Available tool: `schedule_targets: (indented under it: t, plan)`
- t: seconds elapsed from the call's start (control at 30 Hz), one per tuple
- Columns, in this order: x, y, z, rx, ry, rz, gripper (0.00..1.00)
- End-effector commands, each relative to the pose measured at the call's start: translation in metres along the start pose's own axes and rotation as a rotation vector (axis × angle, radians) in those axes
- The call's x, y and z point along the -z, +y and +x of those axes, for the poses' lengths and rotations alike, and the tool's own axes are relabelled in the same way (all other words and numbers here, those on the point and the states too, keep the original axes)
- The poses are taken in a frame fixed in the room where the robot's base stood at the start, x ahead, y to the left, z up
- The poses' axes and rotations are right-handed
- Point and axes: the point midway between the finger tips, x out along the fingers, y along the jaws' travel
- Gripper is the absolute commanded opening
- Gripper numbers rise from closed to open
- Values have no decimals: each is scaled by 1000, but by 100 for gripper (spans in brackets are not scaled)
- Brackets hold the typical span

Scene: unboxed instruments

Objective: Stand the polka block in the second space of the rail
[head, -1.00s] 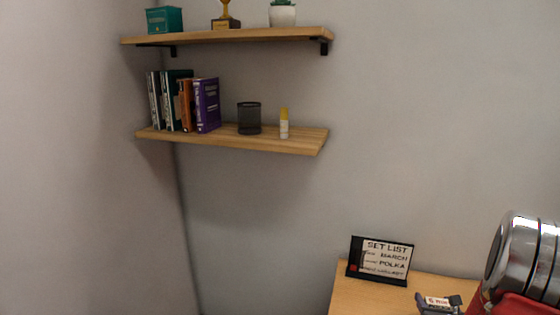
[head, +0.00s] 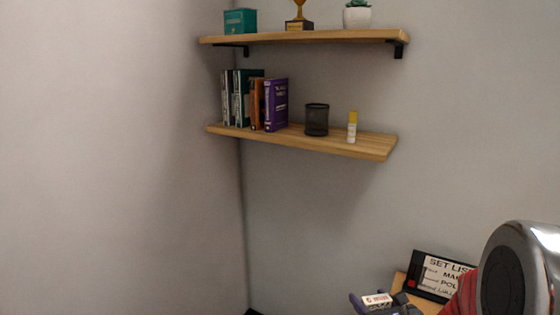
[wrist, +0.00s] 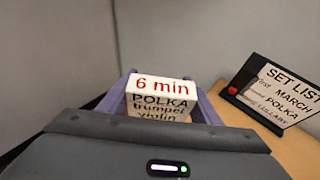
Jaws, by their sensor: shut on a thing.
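The polka block (wrist: 160,98) is white, with "6 min" in red and "POLKA, trumpet, violin" in dark letters. My gripper (wrist: 163,86) is shut on it, with a purple finger on each side. In the head view the block (head: 377,299) shows small at the bottom edge, between the fingers of my gripper (head: 378,302). The set list sign (head: 432,272) stands on the table, partly behind my arm. In the wrist view the sign (wrist: 277,98) reads first MARCH, second POLKA, and LULLABY below. I see no rail in either view.
The wooden table (wrist: 236,118) shows only at its left end; its bare top is beside the sign. Two wall shelves hang above, the lower one (head: 370,145) with books, a dark mesh cup and a yellow-capped bottle. Grey walls meet in a corner at left.

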Motion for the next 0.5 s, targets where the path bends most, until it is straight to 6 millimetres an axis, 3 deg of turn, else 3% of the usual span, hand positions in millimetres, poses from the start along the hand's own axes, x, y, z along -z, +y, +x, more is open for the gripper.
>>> schedule_targets:
  t: [0.03, 0.2, 0.33, 0.5]
  plan:
    - [-6, 18, 2, -30, -2, -15, 35]
    - [-22, 62, 5, -105, -3, -46, 35]
    - [-27, 81, 7, -139, 0, -58, 35]
    - [-27, 88, 8, -150, 1, -62, 35]
